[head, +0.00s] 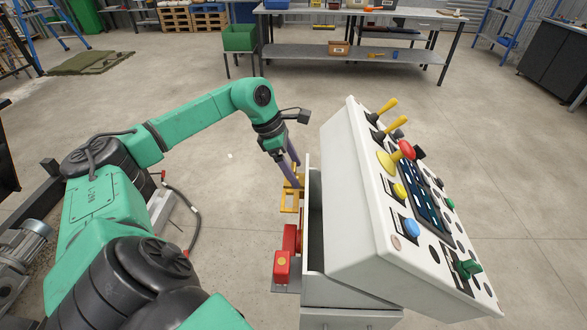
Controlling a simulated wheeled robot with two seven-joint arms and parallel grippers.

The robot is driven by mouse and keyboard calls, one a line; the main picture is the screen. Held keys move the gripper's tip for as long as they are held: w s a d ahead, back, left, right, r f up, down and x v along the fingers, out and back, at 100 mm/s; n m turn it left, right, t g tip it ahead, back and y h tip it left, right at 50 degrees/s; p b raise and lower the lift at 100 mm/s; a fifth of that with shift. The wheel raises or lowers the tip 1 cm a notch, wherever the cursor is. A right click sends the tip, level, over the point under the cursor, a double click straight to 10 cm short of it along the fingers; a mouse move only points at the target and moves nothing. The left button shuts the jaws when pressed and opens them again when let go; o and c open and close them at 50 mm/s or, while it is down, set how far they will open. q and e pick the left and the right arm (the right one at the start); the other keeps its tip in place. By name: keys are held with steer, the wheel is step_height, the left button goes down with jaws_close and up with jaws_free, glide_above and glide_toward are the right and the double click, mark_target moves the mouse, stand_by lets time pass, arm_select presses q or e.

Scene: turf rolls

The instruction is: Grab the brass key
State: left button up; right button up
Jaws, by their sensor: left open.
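My left gripper (290,178) reaches down past the left edge of the white control console (350,190). Its fingers are open, with their tips close to a yellow-brass, frame-like piece (289,201) at the console's side. I cannot tell whether they touch it or whether this piece is the brass key. A red block (282,266) with a small yellowish spot sits lower on the same side. No clear key shape can be made out, and the fingers partly cover that spot. My right gripper is out of view.
A workbench (350,55) and a green bin (240,38) stand behind. The concrete floor left of the console is mostly clear.

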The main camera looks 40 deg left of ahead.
arm_select(q)
jaws_close()
steer(key=shift+r, duration=0.1)
